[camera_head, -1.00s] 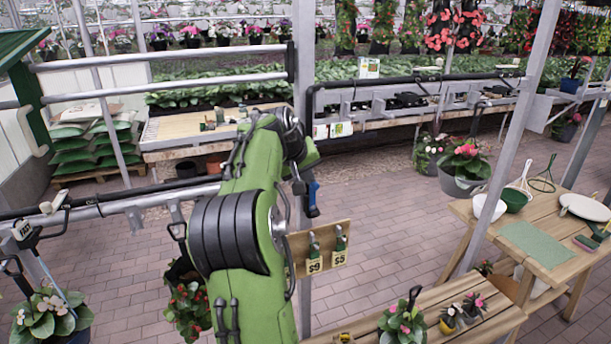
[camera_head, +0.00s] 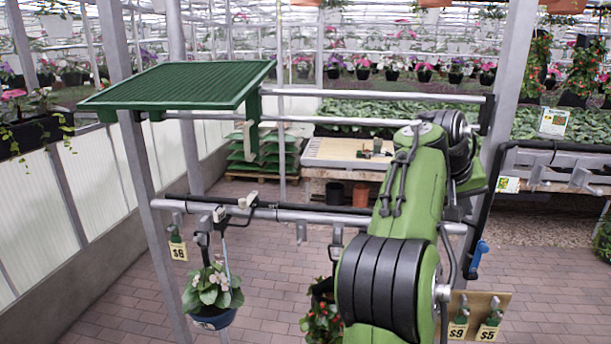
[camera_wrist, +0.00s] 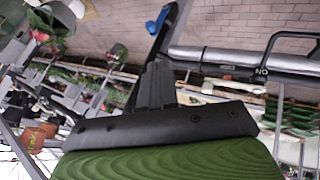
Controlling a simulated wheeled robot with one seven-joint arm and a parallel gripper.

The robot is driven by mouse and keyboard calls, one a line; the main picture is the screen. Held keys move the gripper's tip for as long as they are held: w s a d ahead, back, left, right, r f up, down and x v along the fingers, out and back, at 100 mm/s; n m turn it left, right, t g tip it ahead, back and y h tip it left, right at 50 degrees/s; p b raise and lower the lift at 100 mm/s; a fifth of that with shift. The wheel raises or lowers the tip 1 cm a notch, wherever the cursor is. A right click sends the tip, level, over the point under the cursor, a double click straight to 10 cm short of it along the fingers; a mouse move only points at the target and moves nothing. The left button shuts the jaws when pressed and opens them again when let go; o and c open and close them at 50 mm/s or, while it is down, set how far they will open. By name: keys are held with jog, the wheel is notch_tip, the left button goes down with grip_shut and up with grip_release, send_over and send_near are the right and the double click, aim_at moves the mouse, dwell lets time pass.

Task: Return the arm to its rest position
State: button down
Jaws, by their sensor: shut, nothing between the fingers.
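My green arm (camera_head: 412,190) stands upright in the right half of the head view, with a black ribbed joint low on it. My gripper is hidden there. In the wrist view my gripper (camera_wrist: 157,72) shows as a green body with a black base. Its dark fingers are together with nothing held between them. A metal rail (camera_wrist: 215,55) and a blue-handled item (camera_wrist: 158,18) lie beyond the fingers; I cannot tell how far away.
Grey posts (camera_head: 155,215) and a horizontal rail (camera_head: 275,212) stand around my arm. A green roof panel (camera_head: 185,83) is at upper left. A hanging pot with white flowers (camera_head: 212,315) and price-tagged tools (camera_head: 458,325) are low. Brick floor (camera_head: 120,310) is open at lower left.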

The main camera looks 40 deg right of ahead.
jog(key=w+a+f+n+t+y+b, duration=0.2)
jog(key=a+f, duration=0.2)
jog(key=a, duration=0.5)
jog(key=w+a+f+n+t+y+b, duration=0.15)
jog(key=a+f, duration=0.25)
jog(key=a, duration=0.5)
jog(key=w+a+f+n+t+y+b, duration=0.15)
jog(key=a+f, duration=0.25)
jog(key=a, duration=0.4)
jog(key=s+a+f+n+y+b, duration=0.1)
jog(key=s+a+f+n+b, duration=0.1)
jog(key=s+a+f, duration=0.2)
jog(key=s+a+f+n+t+y+b, duration=0.1)
jog(key=s+a+f, duration=0.4)
jog(key=a, duration=0.8)
notch_tip(320, 180, down, 4)
jog(key=shift+a+r+n+y+b, duration=0.3)
jog(key=shift+n+b, duration=0.15)
jog(key=shift+n, duration=0.55)
jog(key=shift+s, duration=0.1)
